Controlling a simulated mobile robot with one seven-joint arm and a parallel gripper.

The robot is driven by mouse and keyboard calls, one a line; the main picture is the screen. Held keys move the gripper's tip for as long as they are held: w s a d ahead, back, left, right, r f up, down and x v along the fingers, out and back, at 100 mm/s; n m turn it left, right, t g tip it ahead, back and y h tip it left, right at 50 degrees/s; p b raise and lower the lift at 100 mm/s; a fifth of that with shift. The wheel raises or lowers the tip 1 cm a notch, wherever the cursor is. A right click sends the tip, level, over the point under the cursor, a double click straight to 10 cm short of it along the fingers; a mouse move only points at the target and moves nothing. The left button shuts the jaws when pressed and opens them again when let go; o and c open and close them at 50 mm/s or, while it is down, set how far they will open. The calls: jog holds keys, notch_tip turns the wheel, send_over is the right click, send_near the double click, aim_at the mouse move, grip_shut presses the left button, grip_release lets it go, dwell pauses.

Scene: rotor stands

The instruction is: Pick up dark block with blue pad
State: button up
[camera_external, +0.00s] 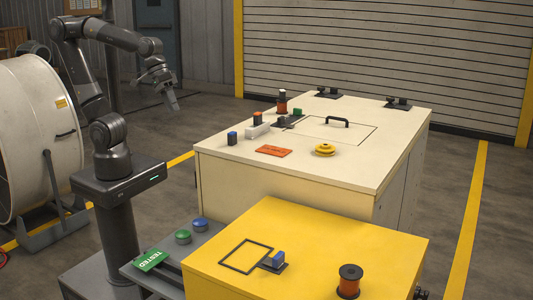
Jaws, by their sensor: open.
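A second blue piece (278,257) sits on a dark plate on the yellow table, beside a black square outline. My gripper (173,103) is open and empty. It hangs in the air to the left of the cream cabinet, apart from both pieces.
A spool (349,281) stands on the yellow table.

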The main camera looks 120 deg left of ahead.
jog(key=w+a+f+n, duration=0.1)
jog(key=w+a+n, duration=0.4)
jog(key=a+n, duration=0.45)
jog(key=n, duration=1.4)
send_near(231, 132)
jog(key=x, duration=1)
jog(key=shift+w+f, duration=0.15)
jog(key=shift+f, duration=0.15)
jog(key=shift+c, duration=0.4)
jog(key=c, duration=1)
jog(key=shift+r, duration=0.1)
